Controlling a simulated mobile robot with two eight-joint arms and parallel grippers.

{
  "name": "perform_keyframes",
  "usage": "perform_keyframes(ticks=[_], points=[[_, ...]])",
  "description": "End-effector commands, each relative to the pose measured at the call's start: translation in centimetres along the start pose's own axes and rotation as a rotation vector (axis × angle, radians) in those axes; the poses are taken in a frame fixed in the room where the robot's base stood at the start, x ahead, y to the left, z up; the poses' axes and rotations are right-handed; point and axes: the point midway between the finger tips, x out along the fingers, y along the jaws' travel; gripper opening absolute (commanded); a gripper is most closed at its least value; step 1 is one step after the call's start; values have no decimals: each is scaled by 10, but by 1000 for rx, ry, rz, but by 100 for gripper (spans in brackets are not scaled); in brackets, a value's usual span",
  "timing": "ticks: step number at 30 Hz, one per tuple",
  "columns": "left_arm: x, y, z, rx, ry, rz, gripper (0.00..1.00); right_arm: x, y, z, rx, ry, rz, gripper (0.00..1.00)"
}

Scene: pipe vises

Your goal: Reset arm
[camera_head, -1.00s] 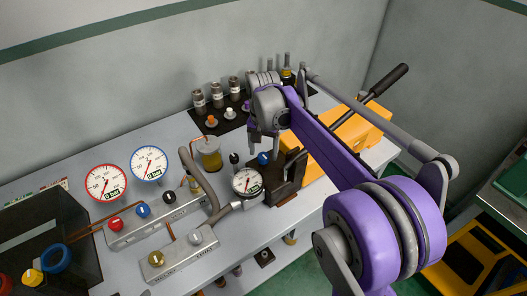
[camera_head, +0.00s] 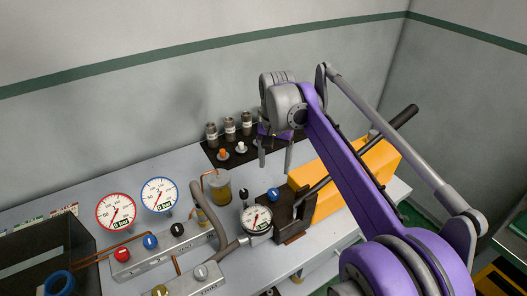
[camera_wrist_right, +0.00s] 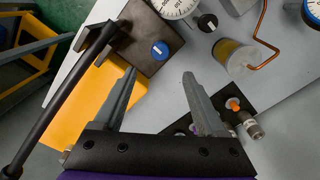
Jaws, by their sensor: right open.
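My right arm, purple and grey, reaches in from the lower right in the head view. Its gripper (camera_head: 275,163) points down above the bench, behind the dark vise block (camera_head: 289,215) and the small dial gauge (camera_head: 256,219). In the right wrist view the two grey fingers (camera_wrist_right: 160,76) are spread wide with nothing between them. Beyond them lie bare bench, the vise block with its blue knob (camera_wrist_right: 159,51), and the yellow pump body (camera_wrist_right: 82,103). My left gripper is in neither view.
The pump's black-gripped lever (camera_head: 404,116) rises close beside my right arm. A black rack (camera_head: 222,155) with several metal fittings stands at the back. An oil cup (camera_head: 218,188), a red gauge (camera_head: 116,211) and a blue gauge (camera_head: 159,195) stand to the left.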

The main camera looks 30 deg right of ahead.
Motion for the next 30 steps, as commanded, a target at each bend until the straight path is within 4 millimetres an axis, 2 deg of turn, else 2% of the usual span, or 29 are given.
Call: perform_keyframes(ticks=[6, 10, 14, 17, 24, 30], points=[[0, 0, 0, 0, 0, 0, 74, 1, 0, 2, -8, 3, -3, 74], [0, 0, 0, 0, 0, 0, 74, 6, 3, 21, -73, 34, -23, 74], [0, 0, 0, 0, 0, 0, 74, 21, 11, 59, -209, 103, -65, 74], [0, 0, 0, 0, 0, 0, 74, 40, 22, 93, -335, 171, -101, 74], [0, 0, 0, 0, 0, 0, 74, 101, 54, 168, -619, 337, -167, 74], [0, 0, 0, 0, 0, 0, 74, 141, 74, 204, -767, 433, -195, 74]])
